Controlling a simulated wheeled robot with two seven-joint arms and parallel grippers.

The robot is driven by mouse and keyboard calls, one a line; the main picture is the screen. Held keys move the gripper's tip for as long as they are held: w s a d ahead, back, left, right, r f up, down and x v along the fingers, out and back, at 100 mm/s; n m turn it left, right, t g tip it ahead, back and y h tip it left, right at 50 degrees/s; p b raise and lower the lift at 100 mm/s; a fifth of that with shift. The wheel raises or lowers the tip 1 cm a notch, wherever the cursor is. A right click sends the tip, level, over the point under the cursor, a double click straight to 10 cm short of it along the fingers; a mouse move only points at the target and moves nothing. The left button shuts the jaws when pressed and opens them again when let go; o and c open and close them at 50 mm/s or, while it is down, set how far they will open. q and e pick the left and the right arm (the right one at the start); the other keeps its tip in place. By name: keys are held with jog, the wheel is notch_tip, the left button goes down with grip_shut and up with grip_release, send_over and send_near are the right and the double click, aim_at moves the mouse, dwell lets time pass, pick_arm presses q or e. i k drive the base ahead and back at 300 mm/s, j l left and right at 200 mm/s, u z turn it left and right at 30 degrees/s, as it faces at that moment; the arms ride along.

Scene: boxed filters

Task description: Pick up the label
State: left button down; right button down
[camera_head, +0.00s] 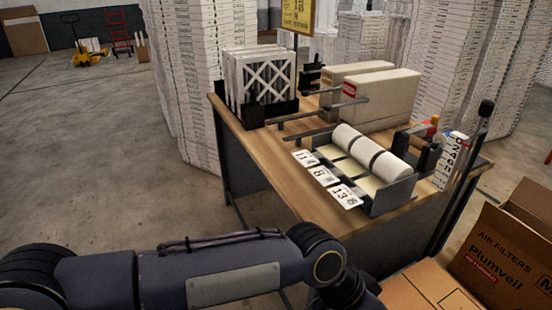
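Several white printed labels hang at the front of a dispenser (393,196) on the wooden table. The left label (305,158) reads 11, the middle label (323,175) seems to read 8, and the front label (345,195) reads 13. White rolls (372,151) lie in the dispenser behind them, with pale yellow strips below. My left arm crosses the bottom of the view, in front of the table. Its wrist bends down out of the picture, so its gripper is hidden. My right gripper does not show.
The wooden table (262,152) also bears white framed filters (262,78) in a black rack and long beige boxes (385,98). Cardboard boxes (505,250) stand at the lower right. Tall white stacks (190,80) rise behind.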

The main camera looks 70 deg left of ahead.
aim_at(305, 158)
jog(key=u, duration=2.05)
jog(key=z, duration=1.15)
jog(key=i+j+z, duration=0.15)
jog(key=j+z, duration=0.2)
jog(key=j, duration=0.15)
jog(key=j+z, duration=0.65)
jog(key=j, duration=1.05)
jog(key=i, duration=0.05)
